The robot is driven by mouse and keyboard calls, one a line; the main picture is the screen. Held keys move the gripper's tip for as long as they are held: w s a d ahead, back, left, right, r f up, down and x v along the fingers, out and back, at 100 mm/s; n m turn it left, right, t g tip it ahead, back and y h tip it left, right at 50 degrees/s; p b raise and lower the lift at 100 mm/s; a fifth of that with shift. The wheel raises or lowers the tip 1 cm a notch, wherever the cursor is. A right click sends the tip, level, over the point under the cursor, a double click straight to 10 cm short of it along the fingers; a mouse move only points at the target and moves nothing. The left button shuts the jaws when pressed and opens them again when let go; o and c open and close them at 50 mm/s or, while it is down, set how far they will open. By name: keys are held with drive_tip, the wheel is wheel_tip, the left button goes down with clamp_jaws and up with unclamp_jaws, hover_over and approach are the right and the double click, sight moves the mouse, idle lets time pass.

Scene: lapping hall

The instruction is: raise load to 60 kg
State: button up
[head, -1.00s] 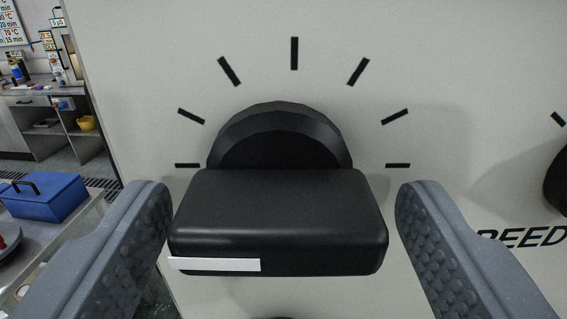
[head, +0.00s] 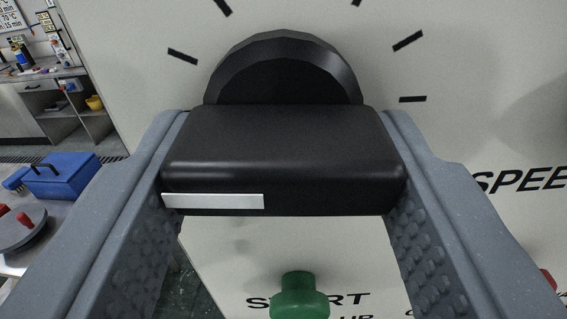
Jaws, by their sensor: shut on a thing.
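A black knob with a wide grip bar (head: 285,150) sits on a pale panel (head: 480,130) in the middle of the head view. A white pointer stripe (head: 213,201) lies along the lower left of the bar's front face. Black tick marks fan out on the panel around the knob's round base (head: 283,72). My gripper (head: 284,165) is shut on the knob's bar, one grey finger at each end. No numbers show beside the ticks in view, so I cannot read the load value.
A green button (head: 299,297) sticks out below the knob, near partly hidden "START" lettering. "SPEE" lettering (head: 520,180) and a red part (head: 548,279) are at the right. A blue box (head: 62,178) and a round plate with red handles (head: 20,228) are at the left.

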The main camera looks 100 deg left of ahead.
drive_tip(key=shift+o, duration=0.2)
drive_tip(key=m, duration=0.3)
drive_tip(key=shift+r, duration=0.15)
drive_tip(key=m+p, duration=0.1)
drive_tip(key=m, duration=0.2)
drive_tip(key=shift+s+r+m+p, duration=0.15)
drive_tip(key=shift+m+p, duration=0.25)
drive_tip(key=m+p, duration=0.2)
drive_tip(key=m, duration=0.1)
drive_tip(key=m+p, duration=0.2)
drive_tip(key=m, duration=0.1)
drive_tip(key=shift+d+r, duration=0.1)
drive_tip(key=shift+r, duration=0.1)
drive_tip(key=shift+c, duration=0.2)
drive_tip(key=shift+o, duration=0.2)
drive_tip(key=m+p, duration=0.5)
drive_tip(key=shift+m, duration=0.4)
drive_tip(key=m+p, duration=0.3)
drive_tip(key=shift+m+p, duration=0.4)
drive_tip(key=shift+f+m, duration=0.1)
drive_tip(key=shift+m, duration=0.2)
drive_tip(key=shift+f+p, duration=0.15)
drive_tip(key=shift+p, duration=0.15)
drive_tip(key=o, duration=1)
drive_tip(key=shift+c, duration=0.2)
